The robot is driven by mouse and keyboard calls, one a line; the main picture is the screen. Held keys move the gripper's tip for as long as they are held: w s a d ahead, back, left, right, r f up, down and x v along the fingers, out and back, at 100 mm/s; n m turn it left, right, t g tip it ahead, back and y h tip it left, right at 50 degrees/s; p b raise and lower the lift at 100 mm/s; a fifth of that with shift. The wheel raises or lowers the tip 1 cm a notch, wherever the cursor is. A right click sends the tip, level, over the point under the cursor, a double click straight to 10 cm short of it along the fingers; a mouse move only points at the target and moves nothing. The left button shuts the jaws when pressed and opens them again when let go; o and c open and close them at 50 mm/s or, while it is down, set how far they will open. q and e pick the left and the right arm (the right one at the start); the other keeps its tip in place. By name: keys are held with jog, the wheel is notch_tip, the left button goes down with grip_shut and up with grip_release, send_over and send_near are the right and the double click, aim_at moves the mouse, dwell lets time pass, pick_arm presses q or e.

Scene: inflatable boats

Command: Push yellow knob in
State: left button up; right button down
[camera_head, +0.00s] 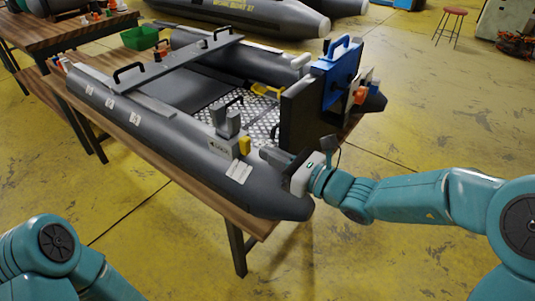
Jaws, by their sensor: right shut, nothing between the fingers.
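A yellow knob (245,146) sits on the side of a grey fitting (226,122) on the near tube of a dark inflatable boat (163,136). I cannot tell how far the knob sticks out. My right gripper (266,154) reaches in from the right over the boat's near end. Its fingers are shut and empty, just to the right of the yellow knob; I cannot tell whether they touch it. My left arm shows at the bottom left, but its gripper is outside the view.
The boat lies on a wooden table (253,225). A dark transom board (303,112) with a blue handled clamp (341,72) stands upright behind my right gripper. A green bin (140,38) and a red stool (455,11) are farther back. Yellow floor lies open at the right.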

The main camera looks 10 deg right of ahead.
jog(key=shift+s+d, duration=0.2)
jog(key=shift+d, duration=0.15)
jog(key=p+v, duration=0.1)
jog(key=v, duration=0.8)
jog(key=shift+w, duration=0.1)
pick_arm(q)
jog(key=shift+s+d+r, duration=0.15)
jog(key=shift+s+r, duration=0.35)
jog(key=shift+r, duration=0.15)
pick_arm(e)
jog(key=shift+s+d, duration=0.35)
jog(key=shift+s, duration=0.1)
